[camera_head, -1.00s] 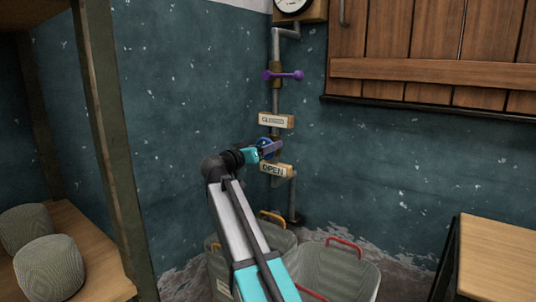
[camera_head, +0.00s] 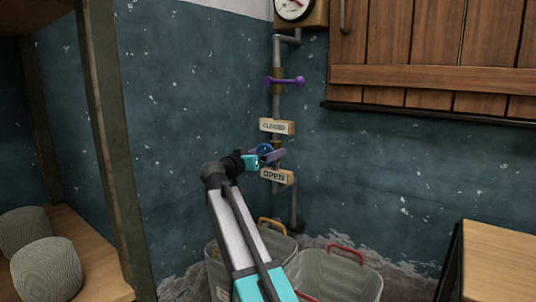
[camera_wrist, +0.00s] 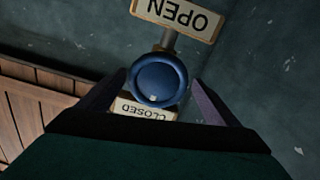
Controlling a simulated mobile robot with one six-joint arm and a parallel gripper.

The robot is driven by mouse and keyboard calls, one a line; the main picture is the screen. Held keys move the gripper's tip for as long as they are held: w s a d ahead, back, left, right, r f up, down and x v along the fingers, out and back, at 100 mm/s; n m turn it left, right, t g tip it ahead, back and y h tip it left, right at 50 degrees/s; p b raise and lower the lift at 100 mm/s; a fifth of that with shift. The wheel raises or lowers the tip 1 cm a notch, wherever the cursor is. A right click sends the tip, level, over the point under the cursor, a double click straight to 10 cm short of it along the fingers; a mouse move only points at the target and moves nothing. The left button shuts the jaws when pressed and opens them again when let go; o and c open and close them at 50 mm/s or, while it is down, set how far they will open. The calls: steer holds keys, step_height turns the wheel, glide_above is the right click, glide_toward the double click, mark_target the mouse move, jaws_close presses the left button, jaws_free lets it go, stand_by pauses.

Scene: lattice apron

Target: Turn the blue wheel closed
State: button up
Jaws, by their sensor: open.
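The blue wheel (camera_wrist: 158,80) sits on the wall pipe, face-on in the wrist view, with a small pale mark near its lower rim in that picture. In the head view the wheel (camera_head: 264,149) is partly hidden by my gripper. My gripper (camera_wrist: 158,92) is open, with one finger on each side of the wheel. Whether the fingers touch it cannot be told. The CLOSED sign (camera_head: 277,126) is above the wheel and the OPEN sign (camera_head: 277,176) below it in the head view. The wrist view shows them upside down, OPEN (camera_wrist: 177,16) at top, CLOSED (camera_wrist: 146,110) below.
A purple handle (camera_head: 284,81) and a gauge (camera_head: 292,8) are higher on the pipe. Bins with a red handle (camera_head: 345,254) and an orange handle (camera_head: 272,223) stand below. A shelf post (camera_head: 112,150) is left, a wooden table (camera_head: 500,262) right.

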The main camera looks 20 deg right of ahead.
steer(key=shift+s, duration=0.1)
steer(key=shift+s+a+r, duration=0.1)
steer(key=shift+s+a, duration=0.15)
steer(key=shift+a, duration=0.15)
steer(key=p+v, duration=0.4)
steer(key=v, duration=0.9)
steer(key=shift+p, duration=0.4)
steer(key=shift+w, duration=0.1)
